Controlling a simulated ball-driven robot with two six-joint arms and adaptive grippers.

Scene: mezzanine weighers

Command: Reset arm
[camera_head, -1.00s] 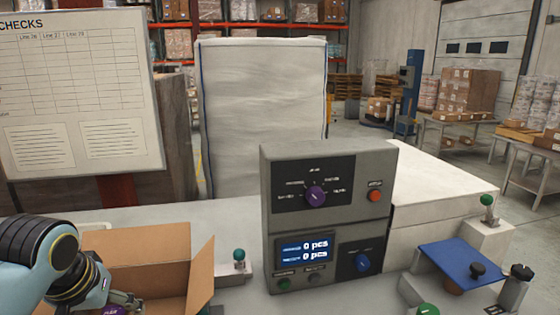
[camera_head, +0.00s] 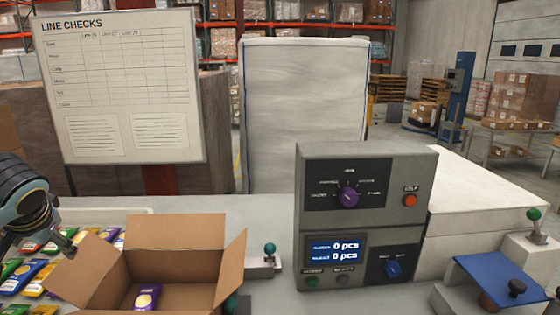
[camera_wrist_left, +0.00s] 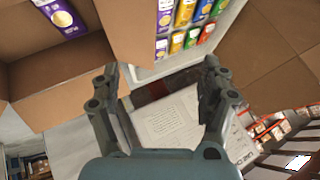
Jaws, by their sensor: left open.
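My left gripper (camera_head: 62,242) is at the left edge of the head view, beside the left flap of an open cardboard box and above a tray of packets. In the left wrist view my left gripper (camera_wrist_left: 160,72) shows two spread fingers with nothing between them. A purple packet (camera_head: 147,297) lies inside the cardboard box (camera_head: 196,252). The packet also shows in the left wrist view (camera_wrist_left: 62,15), in the box (camera_wrist_left: 70,85) at upper left. My right gripper is not in view.
A pale tray (camera_head: 137,211) of colourful packets is left of the box. A grey control unit (camera_head: 362,222) reading 0 pcs stands to its right, with a blue plate (camera_head: 503,278) farther right. A whiteboard (camera_head: 125,95) stands behind. Bare counter lies behind the box.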

